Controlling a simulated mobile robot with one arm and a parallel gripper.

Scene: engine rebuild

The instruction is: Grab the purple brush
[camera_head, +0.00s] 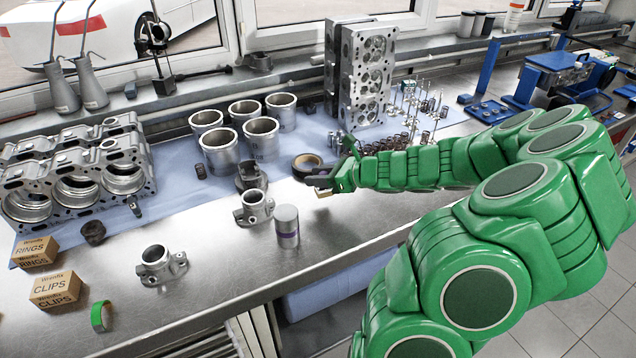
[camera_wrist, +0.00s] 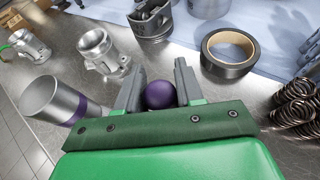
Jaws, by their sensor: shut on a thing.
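The purple brush shows in the wrist view as a round purple end (camera_wrist: 160,95) between the two grey fingers of my gripper (camera_wrist: 158,80). My gripper is shut on it. The rest of the brush is hidden from the wrist camera. In the head view my gripper (camera_head: 333,178) is low over the metal bench, just right of the black tape roll. A small tan piece shows below the fingers there; I cannot tell whether it is part of the brush.
A black tape roll (camera_wrist: 228,52) lies close by. A grey cylinder with a purple band (camera_head: 287,226) and a metal housing (camera_head: 254,208) stand to the left. Springs (camera_wrist: 298,105) and valves are at the right. The bench front (camera_head: 215,275) is partly clear.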

